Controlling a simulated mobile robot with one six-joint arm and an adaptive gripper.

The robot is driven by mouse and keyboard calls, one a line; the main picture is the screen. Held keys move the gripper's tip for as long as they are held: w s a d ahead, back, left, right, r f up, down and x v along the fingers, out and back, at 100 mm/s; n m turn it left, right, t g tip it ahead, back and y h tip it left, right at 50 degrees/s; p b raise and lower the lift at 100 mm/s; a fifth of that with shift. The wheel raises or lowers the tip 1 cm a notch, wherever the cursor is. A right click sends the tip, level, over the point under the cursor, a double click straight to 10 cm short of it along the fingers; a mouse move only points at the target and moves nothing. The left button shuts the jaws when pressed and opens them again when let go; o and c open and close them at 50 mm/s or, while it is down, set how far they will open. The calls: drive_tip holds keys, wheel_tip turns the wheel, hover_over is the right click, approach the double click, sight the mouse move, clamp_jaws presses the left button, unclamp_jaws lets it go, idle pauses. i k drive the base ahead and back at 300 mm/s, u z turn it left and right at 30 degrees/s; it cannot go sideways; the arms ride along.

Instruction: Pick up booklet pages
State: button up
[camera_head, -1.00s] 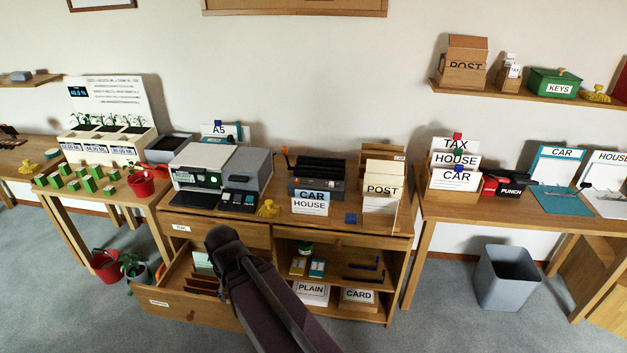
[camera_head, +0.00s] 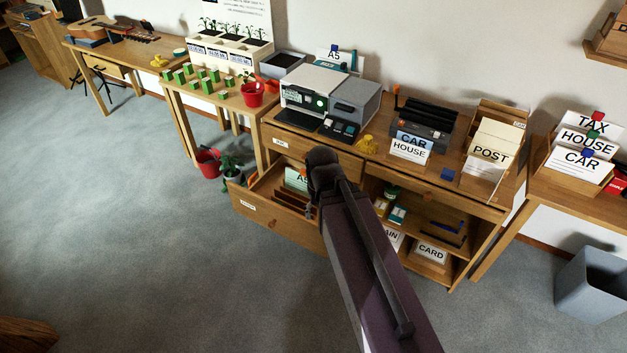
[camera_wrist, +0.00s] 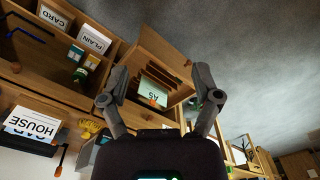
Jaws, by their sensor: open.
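I cannot tell for certain which sheets are the booklet pages. A pale green sheet or card marked A5 (camera_head: 295,180) stands in the open drawer (camera_head: 265,219) of the wooden cabinet. It also shows in the wrist view (camera_wrist: 154,92), between my fingers in the picture but beyond them. My gripper (camera_wrist: 160,72) is open and empty, with its two fingers spread wide. The drawer with its dividers (camera_wrist: 176,66) lies ahead of it. In the head view my arm hides part of the drawer and most of the gripper.
On the cabinet stand a printer-like machine (camera_head: 330,98), a black binding-type machine (camera_head: 424,125) and a POST box (camera_head: 490,152). Shelves below hold PLAIN and CARD (camera_head: 430,252) stacks. A plant table (camera_head: 220,95) is left, a bin (camera_head: 592,285) right. Floor at left is clear.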

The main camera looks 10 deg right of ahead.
sight(297, 182)
drive_tip(key=k, duration=0.65)
drive_tip(key=u, duration=0.25)
drive_tip(key=i, duration=1.5)
drive_tip(key=z, duration=0.55)
